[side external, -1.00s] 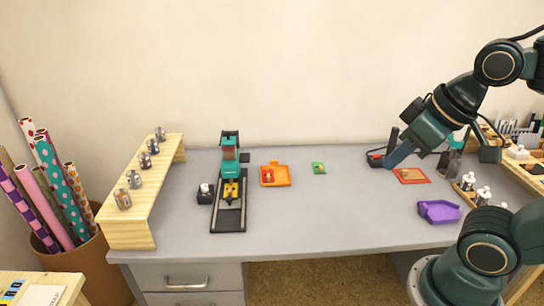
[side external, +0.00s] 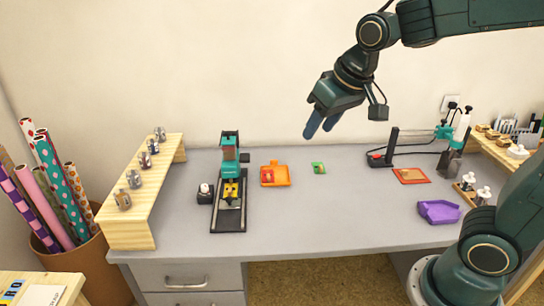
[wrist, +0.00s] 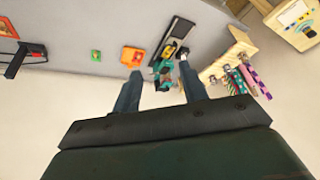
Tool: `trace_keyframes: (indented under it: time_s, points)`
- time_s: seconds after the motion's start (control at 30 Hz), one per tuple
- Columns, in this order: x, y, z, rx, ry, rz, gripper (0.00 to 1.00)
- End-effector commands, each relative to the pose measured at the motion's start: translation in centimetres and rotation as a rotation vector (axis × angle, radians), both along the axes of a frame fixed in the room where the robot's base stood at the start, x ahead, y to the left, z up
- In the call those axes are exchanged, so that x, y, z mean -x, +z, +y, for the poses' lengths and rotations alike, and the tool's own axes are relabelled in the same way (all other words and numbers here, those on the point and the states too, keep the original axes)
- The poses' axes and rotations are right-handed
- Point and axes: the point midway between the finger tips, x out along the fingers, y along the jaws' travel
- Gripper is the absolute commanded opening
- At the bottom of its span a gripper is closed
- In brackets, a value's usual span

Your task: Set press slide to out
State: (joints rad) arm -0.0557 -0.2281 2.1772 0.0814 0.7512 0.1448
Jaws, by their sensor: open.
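A teal press (side external: 229,150) stands at the left middle of the desk. A long black track (side external: 229,218) runs from under it toward the desk's front edge. A yellow-topped slide (side external: 231,190) sits on the track just in front of the press head, with the front stretch of track bare. In the wrist view the press (wrist: 163,73) shows between the fingers, upside down, with the track (wrist: 178,32) beyond it. My gripper (side external: 319,132) is open and empty, in the air above the back of the desk, right of the press and apart from it.
An orange tray (side external: 276,175) and a green pad (side external: 318,168) lie to the right. A wooden shelf (side external: 140,215) with several stampers is at left. The desk's middle front is clear.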

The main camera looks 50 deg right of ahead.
Motion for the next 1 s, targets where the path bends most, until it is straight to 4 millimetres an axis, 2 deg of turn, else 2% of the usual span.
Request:
trace_keyframes:
  time_s: [0.1, 0.47, 0.77, 1.0]
  points:
    - [-2.9, -0.9, 0.3, -0.002, -0.024, 0.013, 0.43]
    - [-11.1, -4.9, 1.0, -0.004, -0.097, 0.032, 0.43]
    - [-17.3, -10.1, 2.0, 0.001, -0.154, 0.046, 0.43]
    - [-21.4, -15.3, 2.8, 0.008, -0.198, 0.054, 0.43]
